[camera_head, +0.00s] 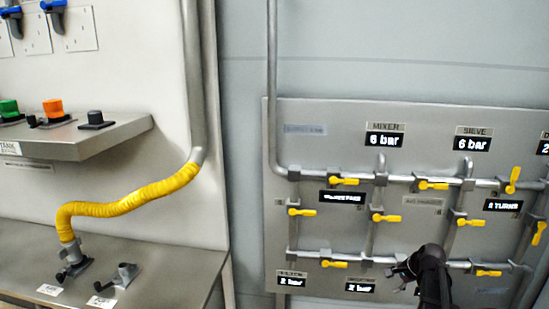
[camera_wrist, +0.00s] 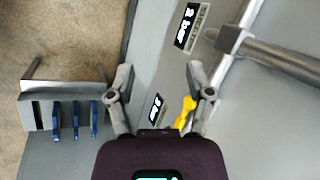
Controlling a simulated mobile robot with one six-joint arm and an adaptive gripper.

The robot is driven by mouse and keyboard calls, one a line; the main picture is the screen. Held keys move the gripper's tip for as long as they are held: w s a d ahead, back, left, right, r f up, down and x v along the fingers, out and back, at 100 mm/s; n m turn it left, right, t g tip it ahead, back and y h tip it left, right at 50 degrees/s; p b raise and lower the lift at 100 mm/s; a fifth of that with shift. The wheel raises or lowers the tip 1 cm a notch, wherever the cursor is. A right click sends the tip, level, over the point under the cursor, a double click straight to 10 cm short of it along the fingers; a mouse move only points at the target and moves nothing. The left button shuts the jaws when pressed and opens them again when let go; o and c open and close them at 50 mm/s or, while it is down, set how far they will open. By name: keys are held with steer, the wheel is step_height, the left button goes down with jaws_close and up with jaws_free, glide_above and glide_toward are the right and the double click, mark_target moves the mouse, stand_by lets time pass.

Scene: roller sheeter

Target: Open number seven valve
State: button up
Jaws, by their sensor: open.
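A grey wall panel (camera_head: 340,125) carries metal pipes with several yellow valve handles. Upper-row handles include one at left (camera_head: 344,181), one in the middle (camera_head: 433,185) and an upright one at right (camera_head: 513,180). I cannot read a number seven on any valve. My gripper (camera_head: 402,273) is at the panel's lower middle, by the lower pipe; the dark arm hides part of the panel there. In the wrist view my gripper (camera_wrist: 160,72) is open, with a yellow handle (camera_wrist: 186,114) showing near the right finger. Contact with it cannot be told.
A steel bench (camera_head: 150,265) with a yellow hose (camera_head: 130,198) stands at left, below a shelf with coloured buttons (camera_head: 54,108). In the wrist view, a grey block with several blue levers (camera_wrist: 75,118) is at left. A pipe (camera_wrist: 275,57) crosses upper right.

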steer(key=s+a+f+n+g+h, duration=0.1)
steer(key=s+a+n+g, duration=0.1)
steer(key=s+a+n, duration=0.5)
steer(key=s+a+f+n+g+h, duration=0.1)
steer(key=s+a+n, duration=0.6)
steer(key=a, duration=0.9)
steer(key=shift+s+a+f+n+g+h, duration=0.2)
steer(key=shift+s+n+g+h, duration=0.2)
steer(key=shift+s+g+h, duration=0.45)
steer(key=shift+s, duration=0.15)
steer(key=shift+s, duration=0.1)
steer(key=shift+c, duration=0.7)
